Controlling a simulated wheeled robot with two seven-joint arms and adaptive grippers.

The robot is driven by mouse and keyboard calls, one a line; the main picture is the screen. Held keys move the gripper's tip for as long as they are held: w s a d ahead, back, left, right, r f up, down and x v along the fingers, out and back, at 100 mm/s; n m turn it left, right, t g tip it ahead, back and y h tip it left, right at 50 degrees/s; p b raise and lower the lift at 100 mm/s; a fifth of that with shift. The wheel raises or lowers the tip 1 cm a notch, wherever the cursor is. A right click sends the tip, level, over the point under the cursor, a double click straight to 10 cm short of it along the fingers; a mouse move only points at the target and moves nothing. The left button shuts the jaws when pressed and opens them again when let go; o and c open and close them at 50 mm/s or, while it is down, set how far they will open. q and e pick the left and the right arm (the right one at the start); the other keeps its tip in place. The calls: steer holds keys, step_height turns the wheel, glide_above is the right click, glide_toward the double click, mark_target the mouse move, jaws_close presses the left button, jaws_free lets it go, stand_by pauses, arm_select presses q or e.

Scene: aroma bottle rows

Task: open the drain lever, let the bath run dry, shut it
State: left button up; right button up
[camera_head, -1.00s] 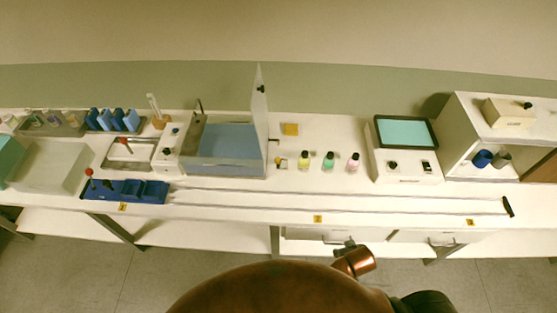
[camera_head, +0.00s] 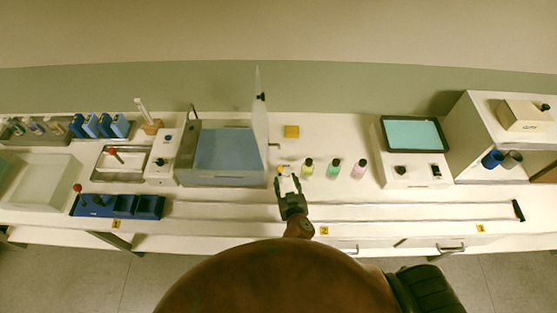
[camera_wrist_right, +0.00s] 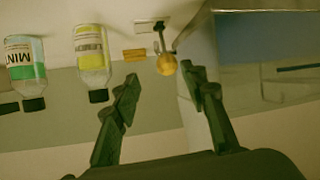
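The bath (camera_head: 222,180) is a grey tank with blue water, standing left of centre on the bench. Its lid (camera_head: 260,120) stands upright at the right side. The drain lever, with a small yellow ball knob (camera_head: 280,170), is at the bath's front right; the knob is larger in the right wrist view (camera_wrist_right: 166,65). My right gripper (camera_head: 288,178) reaches over the bench front beside the knob. In the right wrist view its fingers (camera_wrist_right: 160,78) are spread, with the knob appearing between the tips; I cannot tell contact. My left gripper is not in view.
Yellow (camera_head: 308,169), green (camera_head: 333,170) and pink (camera_head: 359,170) bottles stand close right of my right gripper. A yellow block (camera_head: 291,131) lies behind. A blue tray (camera_head: 150,207) is front left. A screen device (camera_head: 412,174) stands further right.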

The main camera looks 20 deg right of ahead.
mark_target(281, 171)
steer(key=shift+w+a, duration=0.55)
steer(key=shift+a, duration=0.1)
steer(key=shift+w, duration=0.35)
steer(key=x, duration=0.5)
steer(key=shift+d, duration=0.15)
steer(key=shift+w+f, duration=0.25)
steer(key=shift+w, duration=0.35)
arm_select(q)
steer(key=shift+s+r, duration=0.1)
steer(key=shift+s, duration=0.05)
arm_select(e)
jaws_close()
